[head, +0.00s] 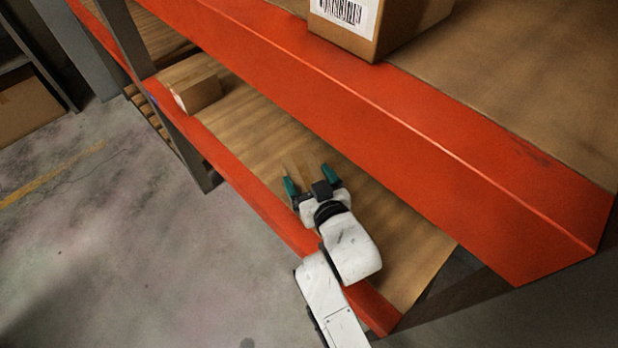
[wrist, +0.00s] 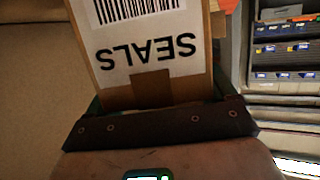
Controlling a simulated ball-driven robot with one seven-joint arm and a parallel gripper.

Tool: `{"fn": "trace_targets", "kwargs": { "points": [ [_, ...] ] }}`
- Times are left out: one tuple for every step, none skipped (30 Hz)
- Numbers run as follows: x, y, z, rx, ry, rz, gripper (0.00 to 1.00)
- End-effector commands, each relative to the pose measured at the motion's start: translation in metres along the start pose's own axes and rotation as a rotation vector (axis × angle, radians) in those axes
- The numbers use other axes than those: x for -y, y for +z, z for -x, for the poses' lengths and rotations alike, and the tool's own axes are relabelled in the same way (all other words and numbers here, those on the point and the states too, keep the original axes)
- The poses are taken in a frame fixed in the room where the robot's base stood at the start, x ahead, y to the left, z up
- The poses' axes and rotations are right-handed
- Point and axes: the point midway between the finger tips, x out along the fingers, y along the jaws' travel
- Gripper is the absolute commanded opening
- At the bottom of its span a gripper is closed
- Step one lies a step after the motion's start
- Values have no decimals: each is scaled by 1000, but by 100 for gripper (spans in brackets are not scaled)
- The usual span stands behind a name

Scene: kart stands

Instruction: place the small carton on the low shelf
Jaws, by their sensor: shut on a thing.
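The small carton (wrist: 150,85) fills the middle of the wrist view, brown with a white label reading SEALS upside down and a barcode. My gripper (head: 309,180) is shut on it, with one teal finger on each side. In the head view the carton (head: 299,164) shows faintly between and beyond the fingers, close in colour to the board. The low shelf (head: 245,135) is a wooden board behind an orange front beam. My gripper and the carton are over this board, under the upper level. I cannot tell whether the carton touches the board.
Another carton (head: 199,93) lies on the low shelf toward its far left end. The upper orange beam (head: 400,120) runs close above and to the right of my arm. A large labelled box (head: 385,28) stands on the upper level. A grey post (head: 130,40) stands at left.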

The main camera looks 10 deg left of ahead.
Motion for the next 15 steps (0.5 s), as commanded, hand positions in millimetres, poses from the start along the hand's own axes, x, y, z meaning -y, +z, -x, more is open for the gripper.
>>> {"fn": "trace_targets", "kwargs": {
  "points": [
    [0,1,-1,-3,0,1,34],
    [0,3,-1,0,0,0,85],
    [0,2,0,0,0,0,89],
    [0,2,0,0,0,0,92],
    [0,2,0,0,0,0,94],
    [0,2,0,1,0,0,98],
    [0,2,0,1,0,0,100],
    [0,2,0,1,0,0,100],
    [0,2,0,1,0,0,100],
    [0,2,0,1,0,0,100],
    [0,2,0,1,0,0,100],
    [0,2,0,1,0,0,100],
    [0,1,0,1,0,0,100],
    [0,1,0,0,0,0,100],
    [0,-1,0,0,0,0,100]
  ]
}}
